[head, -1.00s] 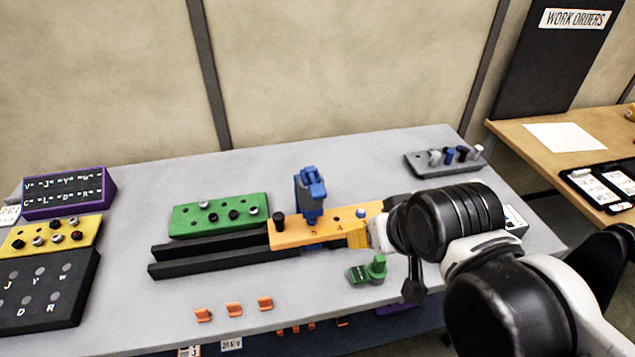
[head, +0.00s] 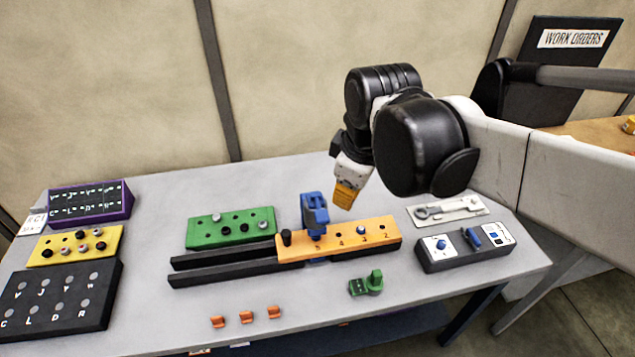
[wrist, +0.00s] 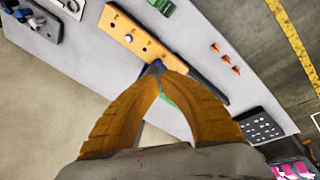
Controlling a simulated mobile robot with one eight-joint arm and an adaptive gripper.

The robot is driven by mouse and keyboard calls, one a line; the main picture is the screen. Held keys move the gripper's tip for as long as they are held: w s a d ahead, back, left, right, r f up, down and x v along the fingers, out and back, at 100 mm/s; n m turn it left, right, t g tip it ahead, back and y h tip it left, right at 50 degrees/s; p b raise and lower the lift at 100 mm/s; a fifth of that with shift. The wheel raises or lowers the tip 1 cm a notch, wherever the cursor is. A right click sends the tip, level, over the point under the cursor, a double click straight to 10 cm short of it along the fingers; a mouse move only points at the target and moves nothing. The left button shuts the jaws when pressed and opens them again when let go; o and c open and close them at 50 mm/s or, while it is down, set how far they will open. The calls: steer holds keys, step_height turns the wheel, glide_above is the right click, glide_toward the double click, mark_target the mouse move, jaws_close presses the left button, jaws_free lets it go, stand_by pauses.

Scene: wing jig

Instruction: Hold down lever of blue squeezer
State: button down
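The blue squeezer (head: 315,216) stands upright on the orange numbered bar (head: 345,240), near the mark 5, with its blue top lever uppermost. My gripper (head: 343,205) has yellow-orange fingers and hangs above and behind the bar, to the right of the squeezer and apart from it. In the wrist view my fingertips (wrist: 159,77) come together with nothing seen between them. The blue squeezer (wrist: 154,68) shows just beyond the tips there, mostly hidden by them.
A black peg (head: 286,238) stands left of the squeezer. Black rails (head: 215,277) run out under the bar. A green block (head: 230,241) is behind left, a green tool (head: 367,284) in front, and a dark control box (head: 465,250) at right. Orange clips (head: 246,317) lie near the front edge.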

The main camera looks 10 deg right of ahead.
mark_target(318, 213)
steer(key=w+a+r+n+g+p, duration=0.3)
steer(key=w+a+r+n+p, duration=0.1)
steer(key=n, duration=0.4)
steer(key=shift+w+a+r+p, duration=0.15)
steer(key=shift+w+r+p, duration=0.75)
steer(key=shift+p, duration=0.3)
steer(key=shift+s, duration=0.1)
step_height(318, 213, down, 14)
steer(key=shift+r+b, duration=0.1)
steer(key=shift+b, duration=1)
